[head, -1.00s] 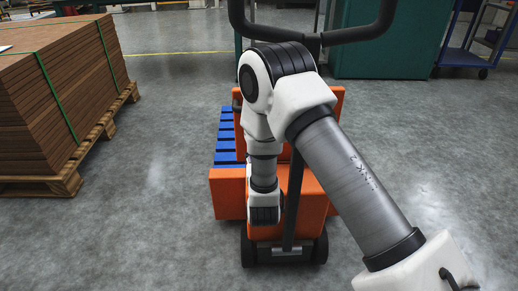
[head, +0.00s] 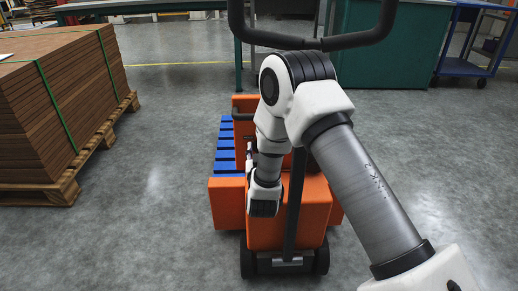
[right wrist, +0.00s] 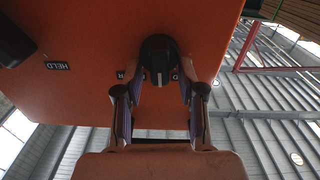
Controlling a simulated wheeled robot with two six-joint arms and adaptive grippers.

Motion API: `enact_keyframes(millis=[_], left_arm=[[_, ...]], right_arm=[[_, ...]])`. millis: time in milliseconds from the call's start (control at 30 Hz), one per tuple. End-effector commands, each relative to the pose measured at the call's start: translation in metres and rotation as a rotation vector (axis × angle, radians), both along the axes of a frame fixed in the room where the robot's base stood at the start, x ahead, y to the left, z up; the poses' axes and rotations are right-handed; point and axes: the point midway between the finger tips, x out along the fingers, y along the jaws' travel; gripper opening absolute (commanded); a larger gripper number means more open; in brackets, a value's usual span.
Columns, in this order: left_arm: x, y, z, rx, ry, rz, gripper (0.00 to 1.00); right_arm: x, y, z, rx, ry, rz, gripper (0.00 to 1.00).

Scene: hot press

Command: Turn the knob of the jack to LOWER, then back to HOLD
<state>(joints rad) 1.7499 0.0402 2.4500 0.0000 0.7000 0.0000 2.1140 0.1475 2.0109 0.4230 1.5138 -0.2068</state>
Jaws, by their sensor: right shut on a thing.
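The jack (head: 262,236) is an orange wheeled unit in the lower middle of the head view, with a black push handle (head: 345,42) above it. In the right wrist view, its black round knob (right wrist: 158,50) sits on an orange panel and has a pale pointer line facing down in the picture. My right gripper (right wrist: 160,80) is shut on the knob, one finger on each side. Two other labels beside the knob are mostly covered by the fingers. In the head view, my right arm hides the knob. My left gripper is not in view.
A blue slatted platform (head: 226,148) lies on the jack's far left side. A stack of brown boards (head: 60,105) on a wooden pallet (head: 62,191) stands at left. A green cabinet (head: 385,50) and blue cart (head: 462,68) stand behind. Grey floor is clear around the jack.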

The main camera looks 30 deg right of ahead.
Motion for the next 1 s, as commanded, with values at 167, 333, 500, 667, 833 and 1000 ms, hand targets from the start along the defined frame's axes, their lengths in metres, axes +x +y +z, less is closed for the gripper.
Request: enact_keyframes(millis=[167,333,500,667,833,1000], left_arm=[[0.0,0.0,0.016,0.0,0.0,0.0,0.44],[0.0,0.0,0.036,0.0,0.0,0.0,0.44],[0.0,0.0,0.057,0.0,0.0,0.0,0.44],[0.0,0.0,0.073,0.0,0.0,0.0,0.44],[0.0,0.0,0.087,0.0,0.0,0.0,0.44],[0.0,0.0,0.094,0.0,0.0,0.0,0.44]], right_arm=[[0.0,0.001,0.003,-0.058,0.04,0.001,0.04],[0.0,0.002,0.004,-0.152,0.1,0.001,0.04],[0.001,0.004,0.004,-0.27,0.172,0.001,0.04],[0.002,0.005,0.002,-0.381,0.24,0.002,0.04],[0.002,0.006,0.0,-0.48,0.3,0.002,0.04],[0.003,0.006,-0.002,-0.551,0.343,0.001,0.04]])
